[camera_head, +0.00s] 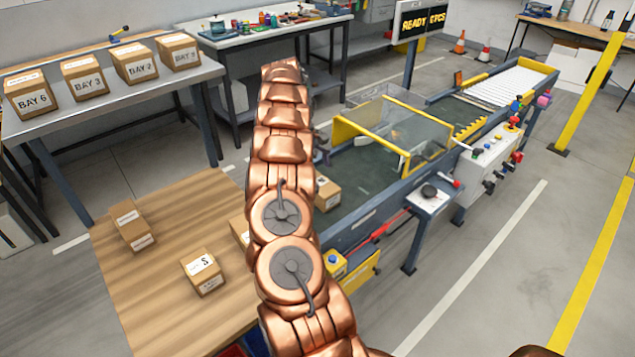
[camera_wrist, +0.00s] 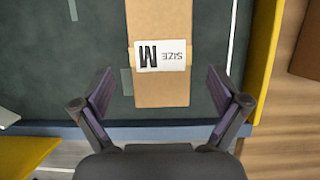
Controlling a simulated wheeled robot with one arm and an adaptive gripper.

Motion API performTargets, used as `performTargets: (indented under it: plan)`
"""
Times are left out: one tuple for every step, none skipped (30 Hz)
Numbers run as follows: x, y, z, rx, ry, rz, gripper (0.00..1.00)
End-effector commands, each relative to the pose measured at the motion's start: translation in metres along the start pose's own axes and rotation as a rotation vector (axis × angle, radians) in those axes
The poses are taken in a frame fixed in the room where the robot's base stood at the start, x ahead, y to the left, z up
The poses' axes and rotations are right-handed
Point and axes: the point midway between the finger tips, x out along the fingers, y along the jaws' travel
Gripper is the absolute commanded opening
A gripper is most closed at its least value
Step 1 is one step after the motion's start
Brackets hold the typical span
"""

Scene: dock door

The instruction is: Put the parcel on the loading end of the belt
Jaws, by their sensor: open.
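A brown cardboard parcel (camera_wrist: 160,92) with a white "SIZE M" label lies on the dark green belt (camera_wrist: 60,60) in the wrist view. In the head view the parcel (camera_head: 327,194) shows partly behind my arm, on the near end of the belt (camera_head: 362,168). My gripper (camera_wrist: 160,82) is open, its two fingers apart on either side of the parcel's lower part in the wrist view, with gaps on both sides. How high the fingers are above the belt I cannot tell. My arm hides the gripper in the head view.
A wooden table (camera_head: 170,310) at the left holds a box marked S (camera_head: 203,273), another box (camera_head: 131,226) and one partly hidden. A yellow-framed clear guard (camera_head: 400,130) spans the belt farther along. Bay boxes (camera_head: 84,77) stand on a grey bench.

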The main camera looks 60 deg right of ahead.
Motion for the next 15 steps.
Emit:
performTargets:
  plan:
    - [-0.004,0.0,-0.001,0.001,0.0,0.0,0.97]
    - [-0.006,0.0,-0.001,0.001,0.0,0.0,0.97]
    - [-0.01,0.0,-0.001,0.001,0.002,0.0,0.97]
    - [-0.013,0.0,-0.001,0.001,0.004,0.0,0.97]
    - [-0.021,0.002,0.001,0.005,0.003,0.0,0.97]
    - [-0.027,0.002,0.002,0.004,0.002,0.001,0.97]
    - [-0.031,0.002,0.002,0.004,0.001,0.001,0.97]
    - [-0.035,0.001,0.002,0.003,0.001,0.0,0.97]
    - [-0.04,0.001,0.001,0.001,0.001,0.0,0.97]
    - [-0.044,0.001,0.003,0.001,0.0,0.0,0.97]
    - [-0.047,0.001,0.003,0.0,-0.001,0.0,0.97]
    - [-0.05,0.001,0.003,0.0,-0.001,-0.002,0.97]
    - [-0.051,0.001,0.003,0.0,-0.001,-0.002,0.97]
    - [-0.053,0.001,0.003,0.0,-0.002,-0.001,0.97]
    - [-0.055,0.001,0.002,0.0,-0.002,-0.001,0.97]
